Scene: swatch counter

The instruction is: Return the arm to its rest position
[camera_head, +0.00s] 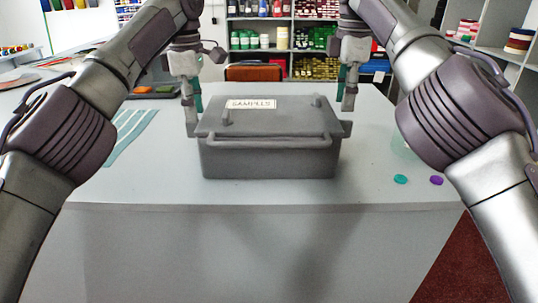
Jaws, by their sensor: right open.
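My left gripper (191,118) points down at the left end of a grey lidded box (268,163). Its fingertips are beside or behind the box's left handle; contact is unclear, and I cannot tell how far apart its fingers are. My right gripper (347,98) points down at the box's right end, its tips near the back of the right handle. It is open, and whether it touches the box cannot be told. The box sits closed on the grey counter, with a white label (251,104) on its lid that reads upside down.
The grey counter (270,195) has bare room in front of the box. A teal disc (400,179) and a purple disc (436,180) lie at right. A pale teal striped sheet (130,133) lies left. Stocked shelves and a brown chair (253,72) stand behind.

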